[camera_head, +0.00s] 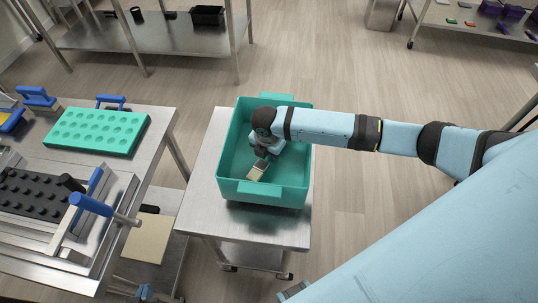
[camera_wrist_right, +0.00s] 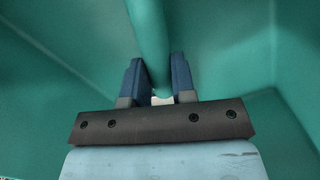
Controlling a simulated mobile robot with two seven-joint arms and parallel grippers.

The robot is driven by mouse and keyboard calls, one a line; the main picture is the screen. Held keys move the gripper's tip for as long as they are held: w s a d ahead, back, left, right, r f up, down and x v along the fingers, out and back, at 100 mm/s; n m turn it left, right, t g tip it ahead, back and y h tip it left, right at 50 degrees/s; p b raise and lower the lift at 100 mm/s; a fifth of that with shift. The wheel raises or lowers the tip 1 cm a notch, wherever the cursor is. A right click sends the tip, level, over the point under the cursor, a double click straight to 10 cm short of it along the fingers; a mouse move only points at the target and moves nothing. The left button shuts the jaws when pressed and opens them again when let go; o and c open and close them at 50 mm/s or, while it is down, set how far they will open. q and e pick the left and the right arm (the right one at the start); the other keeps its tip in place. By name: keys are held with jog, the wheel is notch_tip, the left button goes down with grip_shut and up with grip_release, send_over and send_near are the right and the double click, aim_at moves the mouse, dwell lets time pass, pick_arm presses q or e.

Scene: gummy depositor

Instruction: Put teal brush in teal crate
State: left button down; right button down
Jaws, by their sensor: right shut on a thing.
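The teal crate (camera_head: 262,190) stands on a small steel cart. My right arm reaches into it from the right, and my right gripper (camera_head: 262,152) is inside the crate walls, pointing down. It is shut on the teal brush, whose pale bristles (camera_head: 257,171) show below the fingers, over the crate floor. In the right wrist view the teal brush handle (camera_wrist_right: 149,45) runs between the two dark blue fingers (camera_wrist_right: 158,85), with crate walls around. Whether the bristles touch the floor I cannot tell. My left gripper is not in view.
The steel cart (camera_head: 203,210) has a bare strip left of the crate. A steel table at left holds a teal mould (camera_head: 98,131), a black mould (camera_head: 35,195) and blue-handled tools (camera_head: 90,204). A rear table carries a black crate (camera_head: 207,16).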

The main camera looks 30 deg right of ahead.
jog(key=shift+f, duration=0.85)
jog(key=c, duration=0.9)
grip_release()
jog(key=shift+f, duration=0.15)
jog(key=shift+c, duration=0.2)
notch_tip(320, 180, up, 12)
jog(key=a, duration=0.1)
jog(key=shift+s+b, duration=0.3)
jog(key=shift+b, duration=0.05)
